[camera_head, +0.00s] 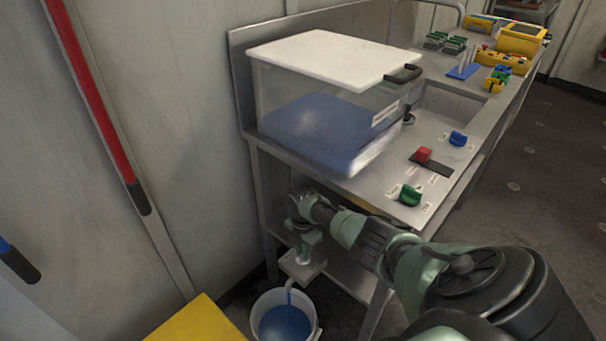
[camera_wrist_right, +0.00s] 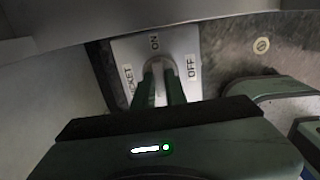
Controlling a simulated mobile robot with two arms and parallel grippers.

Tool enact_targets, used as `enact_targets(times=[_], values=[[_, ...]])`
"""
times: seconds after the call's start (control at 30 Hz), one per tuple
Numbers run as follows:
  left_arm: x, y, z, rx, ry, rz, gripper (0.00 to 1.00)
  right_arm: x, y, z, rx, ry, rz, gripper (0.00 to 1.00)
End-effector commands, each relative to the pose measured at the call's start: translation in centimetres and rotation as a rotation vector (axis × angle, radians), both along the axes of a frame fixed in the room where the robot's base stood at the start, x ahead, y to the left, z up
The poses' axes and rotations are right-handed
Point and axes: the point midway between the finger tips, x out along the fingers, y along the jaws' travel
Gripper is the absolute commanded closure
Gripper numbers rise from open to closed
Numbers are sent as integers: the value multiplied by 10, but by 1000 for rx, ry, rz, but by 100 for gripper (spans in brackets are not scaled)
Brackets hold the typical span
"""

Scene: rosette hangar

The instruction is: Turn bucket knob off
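The bucket knob (camera_wrist_right: 160,65) is a light grey handle on a plate (camera_wrist_right: 185,45) marked BUCKET, ON and OFF, seen in the right wrist view. My right gripper (camera_wrist_right: 160,88) has its two green fingers close together around the knob, with a light strip between them. Its handle points roughly toward ON, though the fingers partly hide it. In the head view my right gripper (camera_head: 303,252) points down at the plate below the table top. The bucket (camera_head: 256,316) stands below with blue liquid in it, and a blue stream (camera_head: 289,298) falls into it. My left gripper is not in view.
A clear tank (camera_head: 262,95) with a white lid and blue liquid sits on the metal table (camera_head: 378,190). Green (camera_head: 410,195), red (camera_head: 424,154) and blue (camera_head: 458,138) knobs are on its top. A yellow surface (camera_head: 198,322) lies left of the bucket.

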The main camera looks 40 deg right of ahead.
Motion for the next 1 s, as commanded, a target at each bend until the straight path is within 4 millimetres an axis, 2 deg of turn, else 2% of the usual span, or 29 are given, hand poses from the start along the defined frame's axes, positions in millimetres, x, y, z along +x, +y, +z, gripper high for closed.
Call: enact_targets(times=[0.27,0.47,1.0], values=[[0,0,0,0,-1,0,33,0,0,0,0,1,-36,100],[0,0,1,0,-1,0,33,0,0,0,1,0,-140,100],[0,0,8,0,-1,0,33,0,0,1,2,0,-633,100]])
